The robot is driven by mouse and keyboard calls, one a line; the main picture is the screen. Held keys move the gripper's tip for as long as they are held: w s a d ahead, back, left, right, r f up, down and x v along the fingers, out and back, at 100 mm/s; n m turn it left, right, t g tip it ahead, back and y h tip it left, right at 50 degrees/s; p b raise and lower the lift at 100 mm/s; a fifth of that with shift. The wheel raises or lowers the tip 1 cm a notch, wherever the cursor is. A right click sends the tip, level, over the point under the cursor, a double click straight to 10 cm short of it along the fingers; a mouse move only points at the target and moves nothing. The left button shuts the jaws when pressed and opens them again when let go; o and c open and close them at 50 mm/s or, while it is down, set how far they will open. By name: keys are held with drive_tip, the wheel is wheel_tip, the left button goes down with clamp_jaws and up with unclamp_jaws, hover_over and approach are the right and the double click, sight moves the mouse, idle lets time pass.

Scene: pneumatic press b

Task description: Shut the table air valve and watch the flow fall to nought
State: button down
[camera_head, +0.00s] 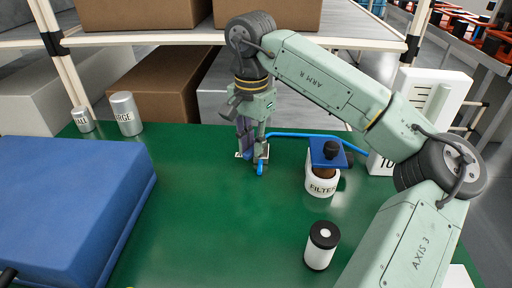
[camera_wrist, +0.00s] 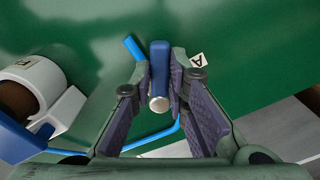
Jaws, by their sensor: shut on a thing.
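My gripper (camera_head: 253,156) is low over the green table, at the table air valve, whose small body (camera_head: 262,154) is mostly hidden by the fingers in the head view. In the wrist view, my gripper (camera_wrist: 160,72) has its fingers on either side of the valve's dark blue lever (camera_wrist: 160,60), which has a round metal end toward the camera. The jaws are shut on this lever. A white tag marked A (camera_wrist: 198,60) lies beside it.
A blue air hose (camera_head: 300,135) runs from the valve toward the white filter (camera_head: 322,185) with its blue top. A black-capped white cylinder (camera_head: 320,247) stands in front. A large blue block (camera_head: 70,205) fills the left. Two metal cylinders (camera_head: 126,114) stand back left. The middle table is clear.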

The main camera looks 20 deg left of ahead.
drive_tip(key=m, duration=0.2)
drive_tip(key=a+m, duration=0.1)
drive_tip(key=w+m, duration=0.1)
drive_tip(key=m, duration=0.1)
drive_tip(key=shift+a+m+b, duration=0.25)
drive_tip(key=shift+m+b, duration=0.05)
drive_tip(key=shift+b, duration=0.05)
drive_tip(key=m, duration=0.2)
drive_tip(key=w+m, duration=0.1)
drive_tip(key=m, duration=0.2)
drive_tip(key=shift+w+a+m, duration=0.3)
drive_tip(key=shift+a, duration=0.1)
drive_tip(key=shift+w, duration=0.1)
drive_tip(key=c, duration=1.6)
unclamp_jaws()
drive_tip(key=shift+o, duration=0.2)
wheel_tip(320, 180, up, 12)
